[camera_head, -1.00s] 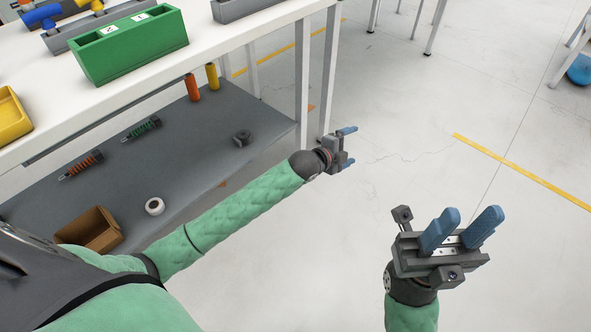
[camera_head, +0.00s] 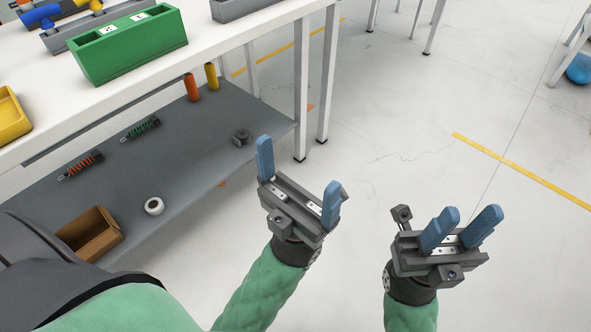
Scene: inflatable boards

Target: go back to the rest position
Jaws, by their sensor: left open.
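My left gripper (camera_head: 298,165) points up over the open floor, just right of the lower shelf. Its two blue fingers are wide apart with nothing between them. My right gripper (camera_head: 470,212) is at the lower right, also above the floor and pointing up. Its blue fingers are closer together than the left's, with an empty gap between them. Both grippers are side by side, clear of the table and of each other.
A white table (camera_head: 150,92) holds a green box (camera_head: 130,52) and a yellow bin (camera_head: 10,115). Its grey lower shelf (camera_head: 195,150) carries a cardboard box (camera_head: 92,235), a white tape roll (camera_head: 154,206) and orange and yellow cylinders.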

